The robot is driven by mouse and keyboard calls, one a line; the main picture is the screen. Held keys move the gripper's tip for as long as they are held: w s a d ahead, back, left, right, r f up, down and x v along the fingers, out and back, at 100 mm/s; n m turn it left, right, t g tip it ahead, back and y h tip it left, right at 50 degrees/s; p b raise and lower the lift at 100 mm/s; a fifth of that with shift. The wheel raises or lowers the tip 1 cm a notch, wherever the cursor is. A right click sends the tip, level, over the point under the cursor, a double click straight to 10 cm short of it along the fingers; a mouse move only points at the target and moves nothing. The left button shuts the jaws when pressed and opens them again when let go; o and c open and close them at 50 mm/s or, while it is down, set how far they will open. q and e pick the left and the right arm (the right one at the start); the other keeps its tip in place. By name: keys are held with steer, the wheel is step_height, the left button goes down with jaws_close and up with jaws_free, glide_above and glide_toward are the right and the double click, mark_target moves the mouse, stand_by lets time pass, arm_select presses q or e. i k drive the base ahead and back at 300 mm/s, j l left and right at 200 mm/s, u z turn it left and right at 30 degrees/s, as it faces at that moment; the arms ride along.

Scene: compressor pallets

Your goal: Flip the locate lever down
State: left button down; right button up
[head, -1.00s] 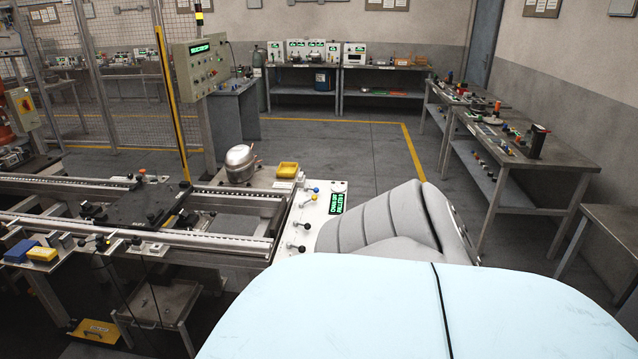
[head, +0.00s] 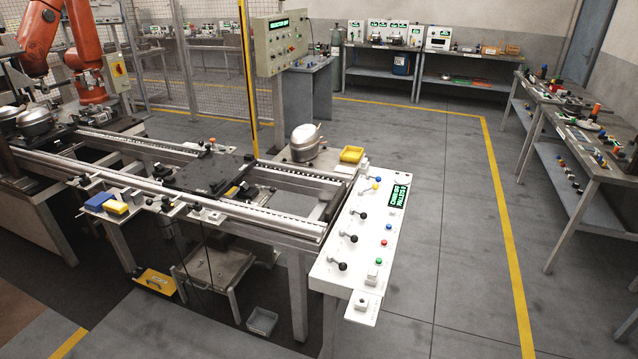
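A white control panel (head: 365,237) stands at the right end of the conveyor. Neither of my grippers is in view.
A dark pallet plate (head: 210,174) lies on the conveyor rails. A silver compressor (head: 306,142) and a yellow tray (head: 351,154) sit behind the panel. An orange robot arm (head: 85,50) stands at the far left. The floor right of the panel is clear.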

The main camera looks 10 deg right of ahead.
mark_target(375, 186)
steer(key=z, duration=0.7)
steer(key=k, duration=0.65)
steer(key=u, duration=2.5)
steer(key=k+l, duration=0.1)
steer(key=l, duration=0.75)
steer(key=k+l, duration=0.1)
steer(key=l, duration=0.8)
steer(key=k+l, duration=0.1)
steer(key=l, duration=0.75)
